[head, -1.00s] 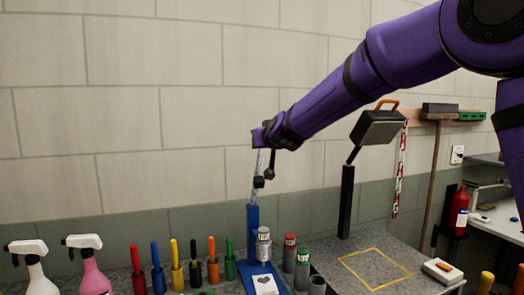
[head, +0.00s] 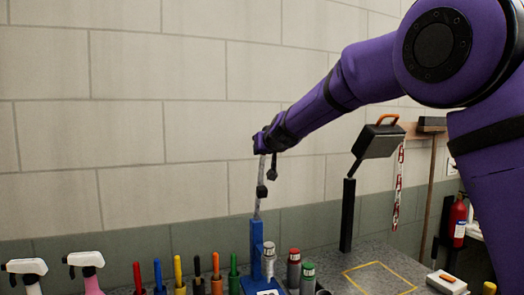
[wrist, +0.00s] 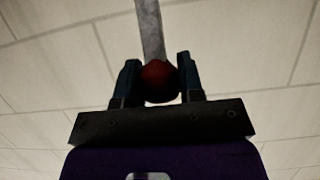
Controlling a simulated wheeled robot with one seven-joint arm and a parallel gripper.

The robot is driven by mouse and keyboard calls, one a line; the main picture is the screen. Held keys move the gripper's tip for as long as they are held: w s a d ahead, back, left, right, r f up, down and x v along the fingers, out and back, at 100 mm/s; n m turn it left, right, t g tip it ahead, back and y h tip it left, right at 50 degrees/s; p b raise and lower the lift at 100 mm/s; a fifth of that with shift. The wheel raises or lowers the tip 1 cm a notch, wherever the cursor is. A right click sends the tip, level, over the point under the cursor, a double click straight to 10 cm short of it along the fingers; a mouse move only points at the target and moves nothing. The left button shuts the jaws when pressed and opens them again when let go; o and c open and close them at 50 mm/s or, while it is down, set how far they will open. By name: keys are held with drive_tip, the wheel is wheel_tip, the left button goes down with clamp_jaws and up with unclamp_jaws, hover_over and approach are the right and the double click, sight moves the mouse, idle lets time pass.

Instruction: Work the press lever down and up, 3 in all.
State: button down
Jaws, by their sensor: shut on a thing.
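The press has a blue upright post (head: 257,243) standing on the bench. Its grey lever (head: 258,206) points up, nearly upright, from the top of the post. My gripper (head: 266,182) is at the upper end of the lever, at the end of my purple arm. In the wrist view, a dark red knob (wrist: 159,80) on the grey lever bar (wrist: 150,28) sits between the two fingers of my gripper (wrist: 158,85), which are shut on it. The press base is mostly cut off by the lower picture edge.
Several coloured-handled tools (head: 198,270) stand left of the press, with spray bottles (head: 85,262) farther left. Cans (head: 294,266) stand close on its right. A lamp on a black post (head: 347,215) and a yellow-outlined area (head: 380,280) lie farther right. A block wall is behind.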

drive_tip(key=shift+f, duration=0.15)
drive_tip(key=c, duration=0.8)
unclamp_jaws()
drive_tip(key=shift+o, duration=0.2)
drive_tip(key=shift+s+d+r, duration=0.15)
drive_tip(key=shift+s+r, duration=0.2)
drive_tip(key=shift+s, duration=0.15)
drive_tip(key=v, duration=0.9)
drive_tip(key=shift+s, duration=0.3)
drive_tip(key=shift+d, duration=0.1)
